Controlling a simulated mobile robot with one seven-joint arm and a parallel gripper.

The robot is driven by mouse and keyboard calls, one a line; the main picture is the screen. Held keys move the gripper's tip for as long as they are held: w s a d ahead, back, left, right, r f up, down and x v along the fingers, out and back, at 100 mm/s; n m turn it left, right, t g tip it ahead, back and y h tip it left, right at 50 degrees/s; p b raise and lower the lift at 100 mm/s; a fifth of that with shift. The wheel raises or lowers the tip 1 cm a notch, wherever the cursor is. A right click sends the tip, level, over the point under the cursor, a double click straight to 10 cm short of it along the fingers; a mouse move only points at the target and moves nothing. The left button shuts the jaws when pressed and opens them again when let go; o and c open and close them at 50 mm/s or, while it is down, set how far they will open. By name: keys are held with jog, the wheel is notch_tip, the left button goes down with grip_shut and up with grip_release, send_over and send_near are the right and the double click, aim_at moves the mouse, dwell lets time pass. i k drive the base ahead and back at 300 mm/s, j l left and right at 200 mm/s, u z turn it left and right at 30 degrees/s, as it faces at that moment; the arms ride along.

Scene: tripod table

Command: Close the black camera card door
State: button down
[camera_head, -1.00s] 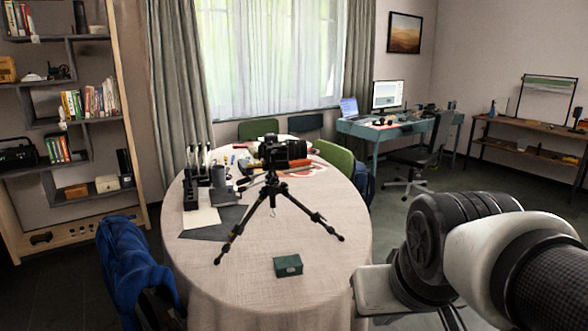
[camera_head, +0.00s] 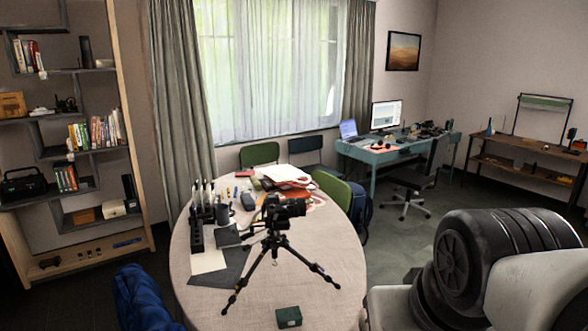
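The black camera (camera_head: 286,209) sits on a black tripod (camera_head: 270,262) that stands on the round table (camera_head: 205,297). The camera's lens side points to the right. Its card door is too small and dark to make out, so I cannot tell whether it is open or shut. My arm fills the lower right corner. My gripper is outside the view.
A small green box (camera_head: 289,317) lies near the table's front edge. Chargers (camera_head: 196,232), dark sheets and papers (camera_head: 290,175) cover the back and left. A blue jacket (camera_head: 143,298) is at the left, and a green chair (camera_head: 333,189) stands behind right.

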aim_at(274, 223)
jog(key=i+u, duration=0.35)
jog(key=i+j+u, duration=0.1)
jog(key=u, duration=0.25)
jog(key=i+l+u, duration=0.1)
jog(key=i+u, duration=0.25)
jog(key=k, duration=0.05)
